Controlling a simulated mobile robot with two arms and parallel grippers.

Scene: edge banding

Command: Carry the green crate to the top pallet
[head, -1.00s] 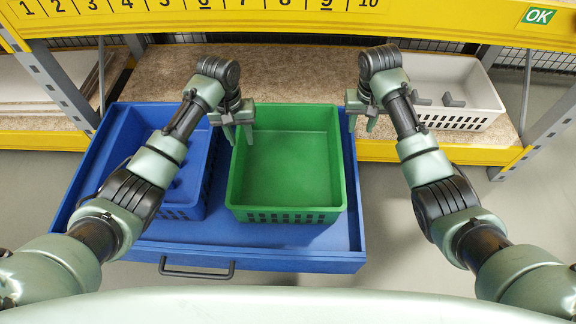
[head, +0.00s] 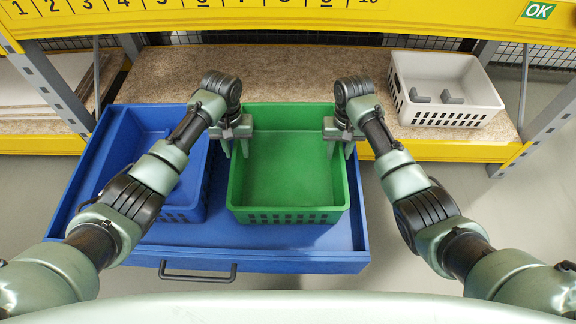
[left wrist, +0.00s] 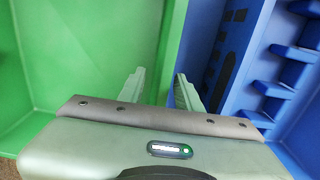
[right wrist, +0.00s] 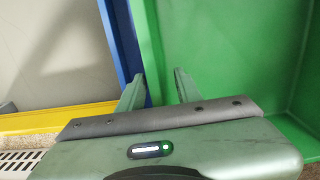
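The green crate (head: 288,170) is empty and sits upright in the right part of the open blue drawer (head: 290,258). My left gripper (head: 236,148) is at the crate's left wall near the back, its fingers on either side of the wall. In the left wrist view the fingers (left wrist: 160,88) stand apart with the green wall between them. My right gripper (head: 341,148) is at the crate's right wall near the back. In the right wrist view its fingers (right wrist: 158,88) are also apart, straddling the wall. I cannot make out a pallet.
A blue bin (head: 185,205) stands left of the crate in the drawer, close beside it. A white crate (head: 448,92) with grey pieces stands on the shelf board (head: 290,65) at the back right. A yellow numbered beam (head: 270,22) crosses above.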

